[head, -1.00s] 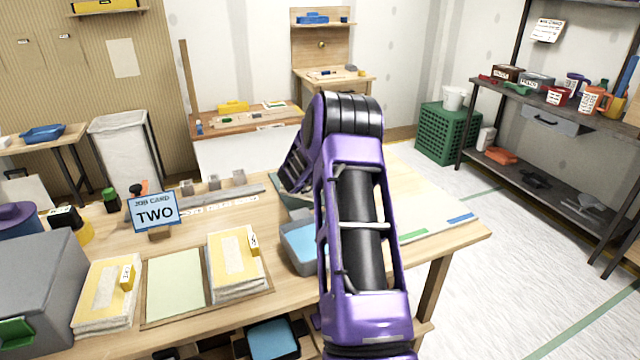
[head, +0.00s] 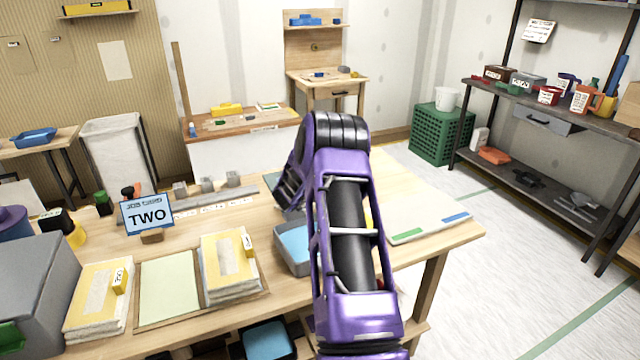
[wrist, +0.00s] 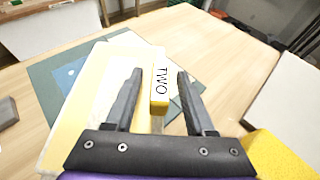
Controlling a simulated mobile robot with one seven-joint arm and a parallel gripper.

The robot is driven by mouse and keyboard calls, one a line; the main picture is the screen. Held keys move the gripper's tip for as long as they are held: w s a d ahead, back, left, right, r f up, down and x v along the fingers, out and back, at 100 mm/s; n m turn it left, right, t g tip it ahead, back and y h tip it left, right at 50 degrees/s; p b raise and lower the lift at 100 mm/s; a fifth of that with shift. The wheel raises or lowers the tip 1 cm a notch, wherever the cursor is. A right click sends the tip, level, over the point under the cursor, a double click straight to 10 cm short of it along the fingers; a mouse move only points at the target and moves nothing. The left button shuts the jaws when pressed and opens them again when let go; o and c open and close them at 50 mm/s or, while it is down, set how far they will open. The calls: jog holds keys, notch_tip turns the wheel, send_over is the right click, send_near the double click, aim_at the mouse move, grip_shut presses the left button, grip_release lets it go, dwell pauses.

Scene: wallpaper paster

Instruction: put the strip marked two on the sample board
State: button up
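In the wrist view a yellow tag marked TWO (wrist: 161,90) stands between the two fingers of my gripper (wrist: 158,88). The fingers are apart, with a gap on each side of the tag. Under it is a pale yellow strip or stack (wrist: 98,95), lying partly over a green mat (wrist: 58,75). In the head view my arm hides the gripper and this tag. A white board (head: 425,210) with green and blue edge marks lies at the bench's right; I cannot tell if it is the sample board. The blue job card (head: 148,215) reads TWO.
Two yellow stacks with tags (head: 100,300) (head: 228,270) flank a pale green panel (head: 168,290). A grey tray with blue inside (head: 293,245) sits close left of my arm. A grey box (head: 35,295) is at far left. A white panel (wrist: 285,110) and a yellow object (wrist: 280,152) show at the wrist view's right.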

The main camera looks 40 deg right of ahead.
jog(key=shift+r, duration=0.25)
jog(key=v, duration=1.2)
jog(key=shift+w+f, duration=0.1)
